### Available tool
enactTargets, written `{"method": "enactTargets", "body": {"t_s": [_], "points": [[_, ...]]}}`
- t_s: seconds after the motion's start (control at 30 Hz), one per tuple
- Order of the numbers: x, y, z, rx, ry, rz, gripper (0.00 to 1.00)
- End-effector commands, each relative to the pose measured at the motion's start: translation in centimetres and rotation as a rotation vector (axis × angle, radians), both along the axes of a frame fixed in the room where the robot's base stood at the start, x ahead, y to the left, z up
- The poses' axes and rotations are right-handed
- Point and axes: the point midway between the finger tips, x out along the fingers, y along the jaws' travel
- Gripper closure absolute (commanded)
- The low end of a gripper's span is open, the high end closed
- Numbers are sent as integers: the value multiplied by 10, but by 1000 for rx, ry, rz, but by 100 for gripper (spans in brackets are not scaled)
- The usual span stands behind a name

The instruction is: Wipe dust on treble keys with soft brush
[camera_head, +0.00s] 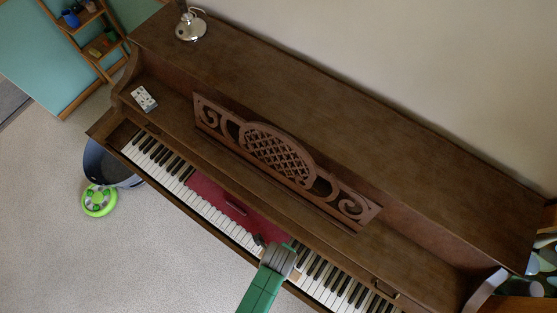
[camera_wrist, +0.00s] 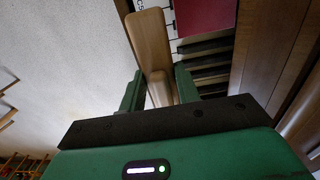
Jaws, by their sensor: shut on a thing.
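My gripper (camera_wrist: 160,92) is shut on a tan wooden piece with a wide flat head, which looks like the soft brush (camera_wrist: 151,38). The brush's bristles are not clear in the wrist view. In the head view my gripper (camera_head: 281,258) is over the keyboard, at the right end of a red cover (camera_head: 232,206) lying along the keys. The treble keys (camera_head: 338,283) are to the right of my gripper. Black keys (camera_wrist: 206,66) and the red cover also show in the wrist view (camera_wrist: 203,15). I cannot make out dust on the keys.
The carved music stand (camera_head: 275,155) rises behind the keyboard. A metal object (camera_head: 190,27) stands on the piano top, and a small patterned box (camera_head: 144,98) lies at the left.

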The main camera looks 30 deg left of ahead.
Motion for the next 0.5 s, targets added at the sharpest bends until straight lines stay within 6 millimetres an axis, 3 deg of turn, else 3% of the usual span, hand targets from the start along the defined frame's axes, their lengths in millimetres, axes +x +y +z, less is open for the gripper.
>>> {"method": "enactTargets", "body": {"t_s": [0.3,0.5], "points": [[0,0,33,0,-1,2,93],[0,1,42,0,-1,3,93]]}}
